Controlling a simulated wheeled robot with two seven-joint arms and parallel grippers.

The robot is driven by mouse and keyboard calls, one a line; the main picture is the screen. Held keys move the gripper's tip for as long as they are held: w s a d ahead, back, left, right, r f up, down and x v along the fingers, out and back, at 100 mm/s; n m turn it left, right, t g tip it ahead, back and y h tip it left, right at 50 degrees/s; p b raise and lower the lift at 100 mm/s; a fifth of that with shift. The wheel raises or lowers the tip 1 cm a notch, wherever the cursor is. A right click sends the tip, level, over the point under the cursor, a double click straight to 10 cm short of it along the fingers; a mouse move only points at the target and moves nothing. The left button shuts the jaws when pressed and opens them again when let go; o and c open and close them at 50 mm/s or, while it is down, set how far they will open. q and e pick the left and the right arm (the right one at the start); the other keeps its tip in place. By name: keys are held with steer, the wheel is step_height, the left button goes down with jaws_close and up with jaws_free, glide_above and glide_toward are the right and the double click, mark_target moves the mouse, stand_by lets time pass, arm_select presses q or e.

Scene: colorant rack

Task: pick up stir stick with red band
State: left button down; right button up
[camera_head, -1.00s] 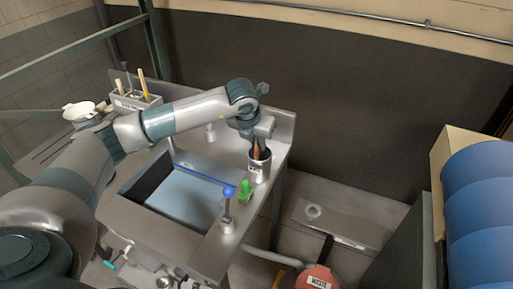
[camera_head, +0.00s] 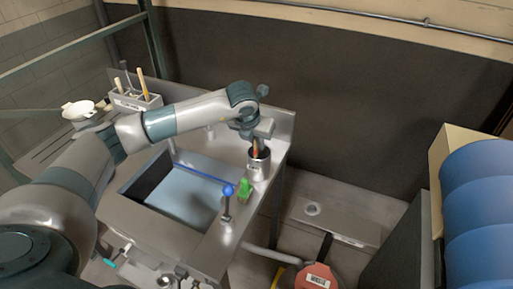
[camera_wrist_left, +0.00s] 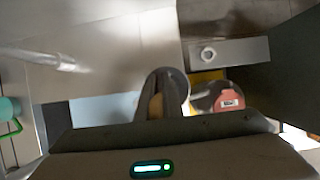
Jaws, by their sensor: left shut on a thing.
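A grey metal cup (camera_head: 259,170) stands at the right end of the steel sink counter. An orange-red stick part (camera_head: 256,148) shows at its mouth; I take it for the stir stick, but a separate red band is too small to make out. My left gripper (camera_head: 254,141) is directly above the cup, pointing down, and is shut on the stick. In the left wrist view the cup's dark mouth (camera_wrist_left: 172,82) shows with a tan stick part (camera_wrist_left: 156,106) in it. The fingertips are mostly hidden there. My right gripper is in neither view.
The sink basin (camera_head: 190,197) lies left of the cup. A blue-knobbed tap (camera_head: 227,191) and a green item (camera_head: 245,188) stand in front of it. A holder (camera_head: 135,102) with several tools is at the back left. A red-lidded container (camera_head: 318,278) is below right.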

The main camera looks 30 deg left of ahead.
arm_select(q)
step_height(320, 180, up, 18)
steer(key=b, duration=0.7)
stand_by(0.5)
